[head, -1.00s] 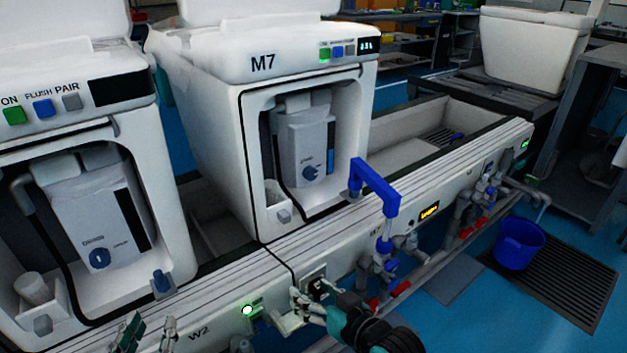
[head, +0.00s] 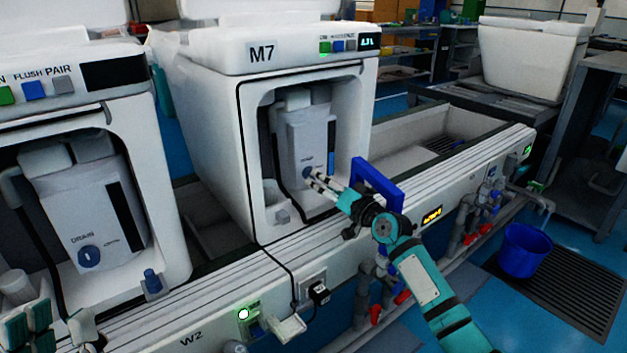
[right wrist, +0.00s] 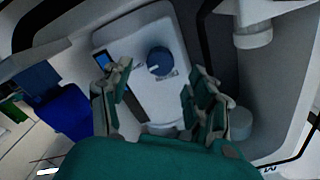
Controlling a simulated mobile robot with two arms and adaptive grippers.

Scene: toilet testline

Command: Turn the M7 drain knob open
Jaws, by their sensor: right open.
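The M7 unit (head: 205,115) is a white housing with a grey drain box (head: 305,140) in its recess. The blue round drain knob (head: 307,172) is on the box's front, partly screened by my right fingers in the head view. The right wrist view shows the knob (right wrist: 160,60) whole, with a pale pointer mark. My right gripper (head: 317,183) reaches into the recess, open. In the right wrist view its fingertips (right wrist: 157,84) are on either side below the knob, apart from it. My left gripper (head: 30,325) shows partly at the lower left, away from M7.
The recess walls surround the drain box. Another unit with its own blue drain knob (head: 89,256) is at left. A blue bucket (head: 525,250) stands on the floor at right.

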